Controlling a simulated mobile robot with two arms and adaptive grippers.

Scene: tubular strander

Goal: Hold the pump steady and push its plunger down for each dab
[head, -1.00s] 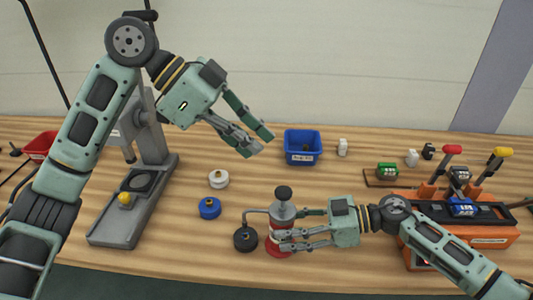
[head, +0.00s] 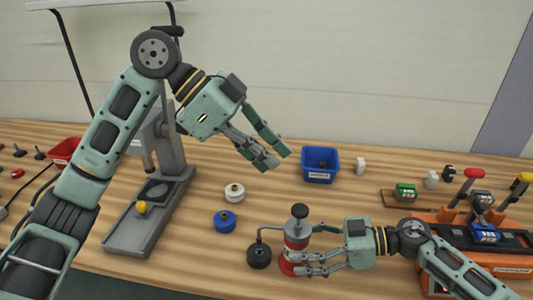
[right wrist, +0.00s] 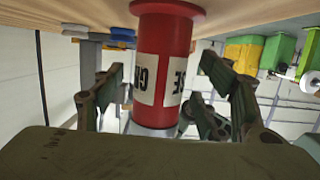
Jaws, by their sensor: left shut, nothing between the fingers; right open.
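The pump (head: 297,240) stands upright near the front of the bench, with a red body, a white label and a black plunger knob (head: 299,210) on top. Its thin spout bends left and down over a black round piece (head: 259,255). My right gripper (head: 303,248) is open around the pump's body; in the right wrist view its fingers stand on both sides of the red, labelled body (right wrist: 163,68) with gaps visible. My left gripper (head: 278,160) is shut and empty, high above and left of the knob, well apart from it.
A white piece (head: 234,192) and a blue piece (head: 224,221) lie left of the pump. A grey press stand (head: 125,238) stands further left. A blue bin (head: 319,164) is behind. An orange fixture (head: 440,232) with levers stands at the right.

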